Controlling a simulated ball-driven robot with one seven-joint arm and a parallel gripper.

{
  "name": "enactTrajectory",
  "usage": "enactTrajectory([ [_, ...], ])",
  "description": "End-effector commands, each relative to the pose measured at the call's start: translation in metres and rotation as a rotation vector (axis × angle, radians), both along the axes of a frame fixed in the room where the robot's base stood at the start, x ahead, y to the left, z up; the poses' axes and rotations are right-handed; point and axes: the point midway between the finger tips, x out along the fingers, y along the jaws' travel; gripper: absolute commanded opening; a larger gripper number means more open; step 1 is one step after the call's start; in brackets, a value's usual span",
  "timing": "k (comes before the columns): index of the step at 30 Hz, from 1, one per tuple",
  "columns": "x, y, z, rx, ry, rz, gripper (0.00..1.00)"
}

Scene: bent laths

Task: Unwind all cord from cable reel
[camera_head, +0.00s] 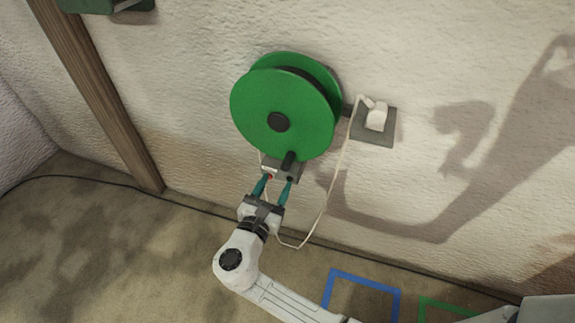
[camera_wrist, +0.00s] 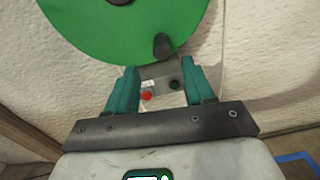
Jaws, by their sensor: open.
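The green cable reel (camera_head: 284,108) is mounted on the pale wall. It has a dark hub at its centre and a dark crank knob (camera_head: 289,159) near its lower rim. The reel also shows at the top of the wrist view (camera_wrist: 125,28), with the knob (camera_wrist: 161,46) at its lower right. A pale cord (camera_head: 336,178) hangs in a loop below the reel and runs up to a white plug on the wall. My gripper (camera_head: 279,180) is open just below the knob, its teal fingers in front of a small grey box with a red button (camera_wrist: 147,95). I see nothing held between the fingers.
The white plug (camera_head: 376,115) sits on a grey wall plate right of the reel. A wooden post (camera_head: 100,95) stands at left. Blue (camera_head: 365,281) and green (camera_head: 424,300) outlines mark the floor at lower right. A dark cable runs along the wall's base. The left floor is clear.

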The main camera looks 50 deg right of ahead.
Motion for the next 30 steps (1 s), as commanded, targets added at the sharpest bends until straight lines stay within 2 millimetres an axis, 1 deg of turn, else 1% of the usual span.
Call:
enactTrajectory([
  [1,0.002,-0.008,-0.001,0.001,-0.002,-0.004,0.53],
  [9,0.018,-0.056,-0.001,0.003,-0.004,-0.007,0.53],
  [15,0.027,-0.08,-0.001,0.004,-0.004,-0.005,0.53],
  [21,0.031,-0.089,0.0,0.005,-0.003,-0.004,0.53],
  [28,0.031,-0.089,0.0,0.005,-0.004,-0.003,0.53],
  [29,0.031,-0.089,0.0,0.005,-0.004,-0.003,0.52],
  [30,0.031,-0.089,0.0,0.005,-0.004,-0.003,0.48],
])
